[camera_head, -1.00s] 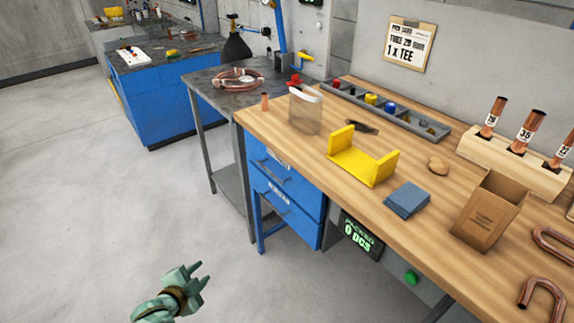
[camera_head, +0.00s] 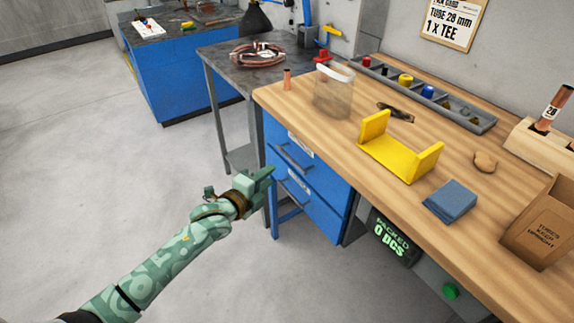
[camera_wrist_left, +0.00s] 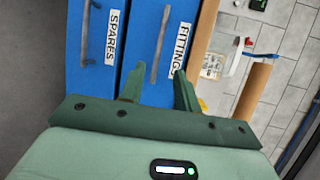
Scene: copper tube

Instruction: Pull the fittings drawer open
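The fittings drawer (camera_head: 328,182) is the upper blue drawer under the wooden bench and looks shut. In the left wrist view its blue front (camera_wrist_left: 146,22) carries a FITTINGS label (camera_wrist_left: 180,50) and a grey bar handle (camera_wrist_left: 160,45). My left gripper (camera_head: 268,181) is in front of the drawers, left of them in the head view. In the wrist view its green fingers (camera_wrist_left: 158,84) are apart and empty, with the handle's near end between them in the picture; I see no grip on it. My right gripper is not in view.
The SPARES drawer (camera_wrist_left: 97,45) lies just below. The wooden bench top (camera_head: 330,130) overhangs the drawers and bears a yellow bracket (camera_head: 400,160) and a clear container (camera_head: 333,95). A grey table (camera_head: 225,70) stands behind. The floor (camera_head: 110,190) at left is clear.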

